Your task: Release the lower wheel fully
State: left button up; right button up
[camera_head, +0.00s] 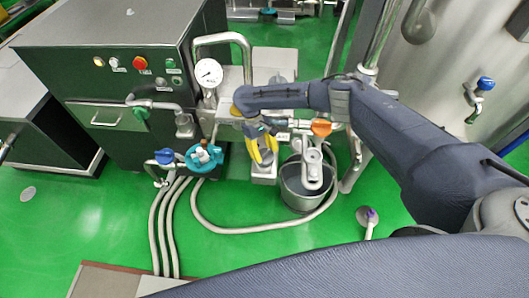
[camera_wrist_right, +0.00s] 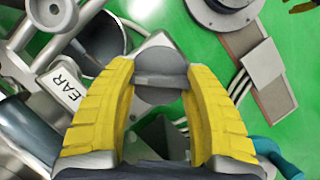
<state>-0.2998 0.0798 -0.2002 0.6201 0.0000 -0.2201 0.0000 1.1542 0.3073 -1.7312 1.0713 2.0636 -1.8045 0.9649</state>
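My right gripper (camera_head: 263,160) reaches down over a grey fixture between the cabinet and the grey bucket. Its yellow fingers also show in the right wrist view (camera_wrist_right: 160,68), standing well apart. A round grey wheel-like part (camera_wrist_right: 160,76) with a bar across it lies at the gap between the fingertips. The fingertips overlap its sides in the picture. I cannot tell whether they touch it, nor be sure that it is the lower wheel. My wrist hides the fixture's top in the head view. My left gripper is not in view.
A grey bucket (camera_head: 298,194) stands right of the gripper, below an orange handle (camera_head: 321,128). A pressure gauge (camera_head: 208,73), a teal fitting (camera_head: 203,158) and a blue handle (camera_head: 164,156) are to the left. Hoses (camera_head: 245,229) curve over the green floor.

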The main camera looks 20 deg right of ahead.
jog(key=shift+s+f+n, duration=0.15)
jog(key=shift+s+n, duration=0.05)
jog(key=shift+n, duration=0.1)
jog(key=shift+n+h, duration=0.3)
jog(key=shift+n, duration=0.3)
jog(key=shift+c, duration=0.2)
jog(key=n+h, duration=0.1)
jog(key=n, duration=0.2)
jog(key=shift+s+d+t, duration=0.1)
jog(key=shift+t, duration=0.3)
jog(key=shift+d+f+n+t+h, duration=0.1)
jog(key=shift+n+t+h, duration=0.45)
jog(key=shift+n, duration=1.45)
jog(key=shift+d, duration=0.1)
jog(key=o, duration=1)
jog(key=shift+t, duration=0.25)
jog(key=o, duration=0.4)
jog(key=shift+c, duration=0.2)
jog(key=shift+w+a+r, duration=0.2)
jog(key=shift+a+r, duration=0.1)
jog(key=shift+r, duration=0.15)
jog(key=v, duration=1.1)
jog(key=shift+r, duration=0.2)
